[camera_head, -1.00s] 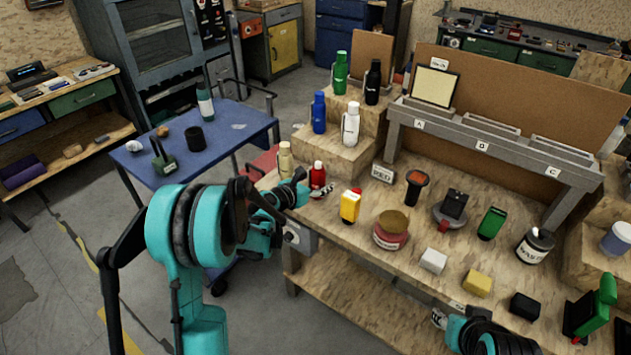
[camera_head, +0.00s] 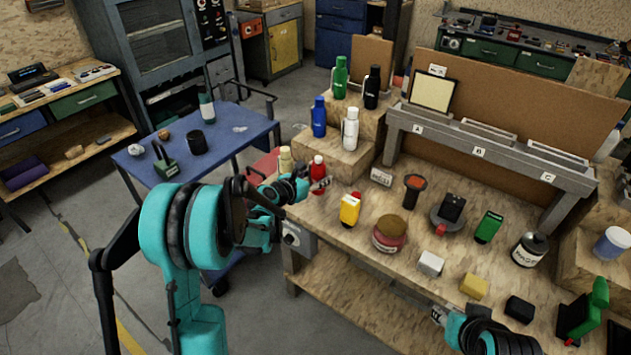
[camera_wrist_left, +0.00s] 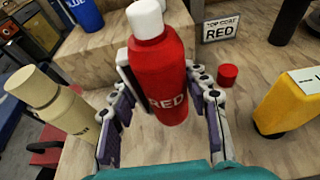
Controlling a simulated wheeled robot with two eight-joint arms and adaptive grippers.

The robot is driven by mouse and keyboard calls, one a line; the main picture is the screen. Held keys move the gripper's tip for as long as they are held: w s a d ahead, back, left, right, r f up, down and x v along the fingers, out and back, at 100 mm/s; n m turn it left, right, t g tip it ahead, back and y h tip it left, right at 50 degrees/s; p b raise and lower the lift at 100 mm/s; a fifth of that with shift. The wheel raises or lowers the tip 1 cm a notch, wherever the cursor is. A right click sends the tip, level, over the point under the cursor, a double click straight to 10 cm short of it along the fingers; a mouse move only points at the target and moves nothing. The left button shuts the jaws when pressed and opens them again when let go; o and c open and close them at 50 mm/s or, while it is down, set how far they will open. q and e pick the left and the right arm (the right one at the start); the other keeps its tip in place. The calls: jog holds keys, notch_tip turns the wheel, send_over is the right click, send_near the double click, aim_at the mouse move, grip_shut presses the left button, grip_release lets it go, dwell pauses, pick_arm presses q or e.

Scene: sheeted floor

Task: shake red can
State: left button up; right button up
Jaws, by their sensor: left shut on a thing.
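The red can (camera_head: 318,172), marked RED and with a white top in the left wrist view (camera_wrist_left: 165,85), is at the bench's left end. My left gripper (camera_head: 319,184) is shut on it, with a finger on each side of its body in the left wrist view (camera_wrist_left: 168,95). The can looks close to upright. Its base is partly hidden, so I cannot tell its exact gap from the bench. My right gripper (camera_head: 438,315) shows only in part at the bench's front edge; its jaw state is unclear.
A cream bottle (camera_head: 285,161) stands just left of the can. A yellow bottle (camera_head: 349,210) and a small red cap (camera_wrist_left: 228,75) are to its right. A RED sign (camera_head: 381,177) and a stepped wooden stand (camera_head: 338,157) with several bottles are behind.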

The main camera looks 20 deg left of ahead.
pick_arm(q)
jog(key=shift+r, duration=0.6)
notch_tip(320, 180, up, 8)
jog(key=p, duration=0.6)
jog(key=shift+r, duration=0.1)
